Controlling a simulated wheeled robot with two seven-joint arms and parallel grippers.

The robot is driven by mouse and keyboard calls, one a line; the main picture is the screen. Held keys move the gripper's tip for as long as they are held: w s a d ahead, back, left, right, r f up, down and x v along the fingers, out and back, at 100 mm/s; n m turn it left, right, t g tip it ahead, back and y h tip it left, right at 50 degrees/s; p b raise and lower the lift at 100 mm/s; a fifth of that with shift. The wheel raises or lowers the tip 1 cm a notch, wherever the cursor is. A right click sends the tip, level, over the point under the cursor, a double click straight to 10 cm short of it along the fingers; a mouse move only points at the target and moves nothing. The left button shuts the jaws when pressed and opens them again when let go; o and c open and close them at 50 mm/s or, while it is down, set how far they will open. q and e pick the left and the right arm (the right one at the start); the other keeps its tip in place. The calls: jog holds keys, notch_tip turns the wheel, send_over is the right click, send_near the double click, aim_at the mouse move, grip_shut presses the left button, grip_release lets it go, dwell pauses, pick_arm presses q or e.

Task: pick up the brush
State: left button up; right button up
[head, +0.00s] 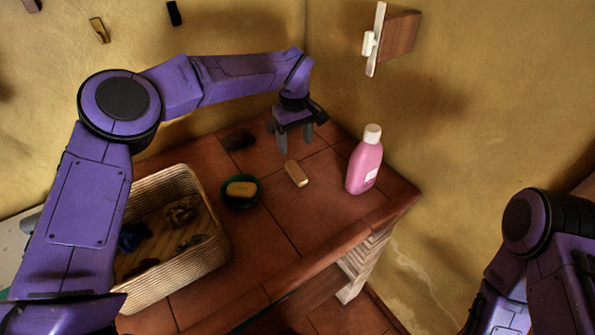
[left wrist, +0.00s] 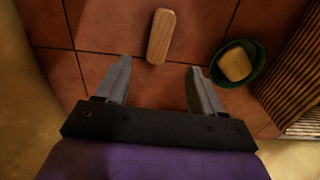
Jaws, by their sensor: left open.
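The brush (head: 296,173) is a small light-wood block with rounded ends, lying on the red tiled counter. It also shows in the left wrist view (left wrist: 161,36), where its near end lies just beyond the fingertips and between their lines. My left gripper (head: 296,149) is open and empty above the counter, behind the brush in the head view. Its two grey fingers (left wrist: 158,75) stand apart in the left wrist view. Any bristles are hidden. My right arm shows at the lower right of the head view, but its gripper is out of frame.
A green bowl (head: 251,204) with a yellow sponge or soap (head: 241,189) stands left of the brush. A pink bottle (head: 364,165) with a white cap stands to the right. A wicker basket (head: 222,240) holds several items. The tiled counter (head: 300,222) is clear in front.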

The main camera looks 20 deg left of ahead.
aim_at(296, 170)
pick_arm(q)
jog(key=shift+s+a+f+m+p, duration=0.15)
jog(key=shift+a+f+m+p, duration=0.1)
jog(key=shift+f, duration=0.3)
jog(key=shift+s+a+f+m+p, duration=0.1)
jog(key=shift+s+a+f+m, duration=0.1)
jog(key=shift+f, duration=0.35)
jog(key=f+p, duration=0.1)
jog(key=f, duration=0.1)
jog(key=f+p, duration=0.1)
jog(key=f, duration=0.2)
jog(key=d+f+p, duration=0.1)
jog(key=f, duration=0.1)
jog(key=shift+w+f, duration=0.25)
jog(key=shift+f, duration=0.5)
jog(key=c, duration=1.1)
